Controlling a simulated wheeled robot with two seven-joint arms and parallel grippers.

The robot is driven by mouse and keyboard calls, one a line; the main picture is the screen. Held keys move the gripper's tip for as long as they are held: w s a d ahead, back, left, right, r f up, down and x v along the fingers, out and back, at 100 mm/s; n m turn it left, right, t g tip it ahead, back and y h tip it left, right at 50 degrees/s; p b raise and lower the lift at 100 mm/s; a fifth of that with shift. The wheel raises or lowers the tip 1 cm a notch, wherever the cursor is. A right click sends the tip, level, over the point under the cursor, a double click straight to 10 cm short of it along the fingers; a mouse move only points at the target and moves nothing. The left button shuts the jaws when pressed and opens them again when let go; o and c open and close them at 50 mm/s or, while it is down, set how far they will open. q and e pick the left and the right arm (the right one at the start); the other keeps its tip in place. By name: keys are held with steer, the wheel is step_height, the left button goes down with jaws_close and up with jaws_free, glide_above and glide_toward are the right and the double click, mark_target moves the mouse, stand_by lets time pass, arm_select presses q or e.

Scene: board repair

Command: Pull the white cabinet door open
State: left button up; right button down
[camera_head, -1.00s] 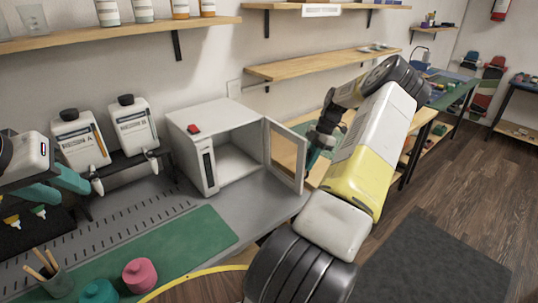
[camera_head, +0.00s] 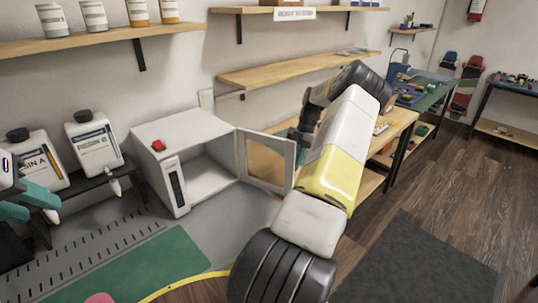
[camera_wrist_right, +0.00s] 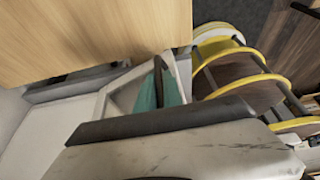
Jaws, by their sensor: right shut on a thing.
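The white cabinet (camera_head: 180,140) stands on the grey bench in the head view, with its front open and its inside visible. Its white-framed door (camera_head: 243,160), with a see-through pane, is swung out to the right. My right arm reaches to the door's outer side. My right gripper (camera_wrist_right: 160,88) shows teal fingers at the white door frame in the right wrist view and is shut on the door; the exact grip is partly hidden. My left gripper (camera_head: 27,204) is at the left edge of the head view, its teal fingers apart, away from the cabinet.
A green mat (camera_head: 140,268) lies on the bench in front. Wooden shelves (camera_head: 300,72) hang above. Round yellow-rimmed shapes (camera_wrist_right: 240,75) show in the right wrist view.

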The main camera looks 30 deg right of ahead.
steer(key=c, duration=1.5)
jaws_free()
steer(key=shift+r, duration=0.1)
steer(key=v, duration=0.7)
steer(key=shift+d+r, duration=0.2)
steer(key=shift+r, duration=0.05)
